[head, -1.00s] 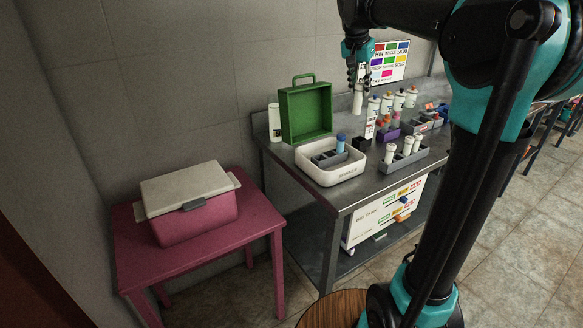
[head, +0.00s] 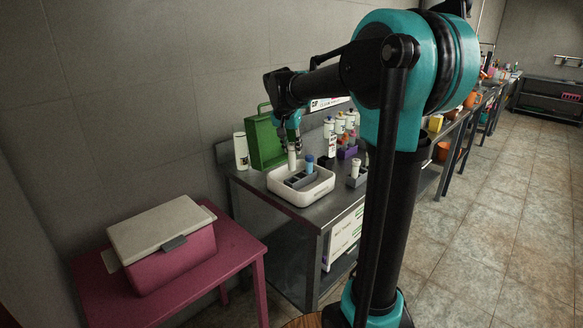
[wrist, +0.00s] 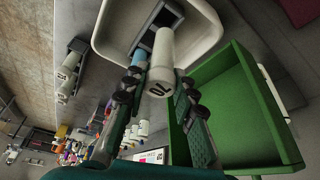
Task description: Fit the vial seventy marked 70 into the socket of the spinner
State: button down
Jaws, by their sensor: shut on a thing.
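The vial seventy (wrist: 160,58), white with a dark 70 on its end, is between the two fingers of my gripper (wrist: 160,84). In the head view the vial (head: 292,158) hangs upright below my gripper (head: 290,147), over the left part of the spinner (head: 302,198). The spinner is a white rounded tub with a grey socketed block (head: 297,181) inside. A blue-topped vial (head: 309,163) stands in that block, right of the held vial. I cannot tell whether the held vial's lower end touches the block; the socket under it is hidden.
An open green case (head: 264,142) stands close behind the spinner, beside my gripper. A grey rack with a white vial (head: 357,177) is to the right. Several bottles (head: 340,125) stand behind. A pink cooler (head: 168,245) sits on a pink table at left.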

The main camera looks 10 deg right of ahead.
aim_at(292, 166)
jog(key=shift+f, duration=3.8)
jog(key=shift+f, duration=0.1)
jog(key=c, duration=1.2)
grip_release()
jog(key=v, duration=1.2)
jog(key=s+d+f+n, duration=0.1)
jog(key=s+f, duration=0.3)
jog(key=s+d+f+n, duration=0.1)
jog(key=s+d+f, duration=0.1)
jog(key=s+f, duration=0.2)
jog(key=s+d+f+n+y, duration=0.1)
jog(key=s+d+f, duration=0.1)
jog(key=s+f, duration=0.2)
jog(key=shift+f, duration=0.75)
jog(key=s+f+n, duration=0.1)
jog(key=s+f, duration=0.3)
jog(key=s+d+f+n+y, duration=0.1)
jog(key=s+f, duration=0.3)
jog(key=s, duration=0.1)
jog(key=s+f+n, duration=0.1)
jog(key=s+f, duration=0.3)
jog(key=s, duration=0.1)
jog(key=shift+s+d, duration=0.2)
jog(key=shift+d, duration=0.05)
